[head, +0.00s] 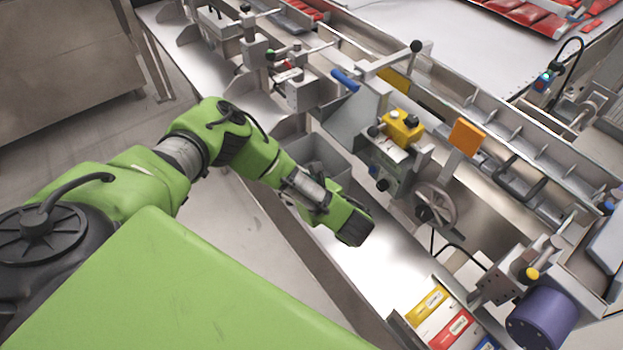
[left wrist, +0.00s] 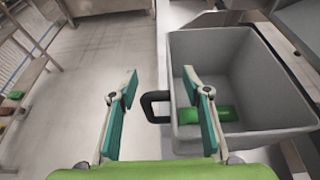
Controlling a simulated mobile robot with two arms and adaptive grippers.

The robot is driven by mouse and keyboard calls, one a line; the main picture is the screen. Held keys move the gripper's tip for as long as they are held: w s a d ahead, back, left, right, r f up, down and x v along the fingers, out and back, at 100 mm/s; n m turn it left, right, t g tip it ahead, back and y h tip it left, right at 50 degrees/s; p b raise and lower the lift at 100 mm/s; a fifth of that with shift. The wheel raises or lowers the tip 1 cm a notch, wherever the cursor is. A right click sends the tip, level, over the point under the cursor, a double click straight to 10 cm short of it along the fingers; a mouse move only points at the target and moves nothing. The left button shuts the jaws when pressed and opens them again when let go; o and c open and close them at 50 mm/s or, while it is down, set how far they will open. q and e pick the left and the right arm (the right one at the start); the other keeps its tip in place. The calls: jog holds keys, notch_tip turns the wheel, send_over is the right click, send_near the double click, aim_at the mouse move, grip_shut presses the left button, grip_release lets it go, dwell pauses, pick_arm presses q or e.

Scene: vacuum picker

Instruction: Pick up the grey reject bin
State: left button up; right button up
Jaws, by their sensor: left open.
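The grey reject bin (left wrist: 262,92) fills the right half of the left wrist view, open at the top. A black loop handle (left wrist: 153,107) sticks out from its left side. A green object (left wrist: 208,114) lies inside it. My left gripper (left wrist: 160,84) is open, its two teal-padded fingers spread. In that view the handle shows between the fingers, and the right finger overlaps the bin's interior; I cannot tell whether they touch. In the head view the bin (head: 325,153) shows behind my green left arm, partly hidden, and the fingers are not clearly visible. My right gripper is not in view.
A long metal machine with a handwheel (head: 436,204), a yellow control box (head: 402,126) and a purple motor (head: 541,320) runs along the right. Several coloured cartons (head: 440,318) stand at the lower right. Bare floor (left wrist: 100,52) lies left of the bin.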

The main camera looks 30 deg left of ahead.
pick_arm(q)
grip_shut()
jog(key=shift+r, duration=0.15)
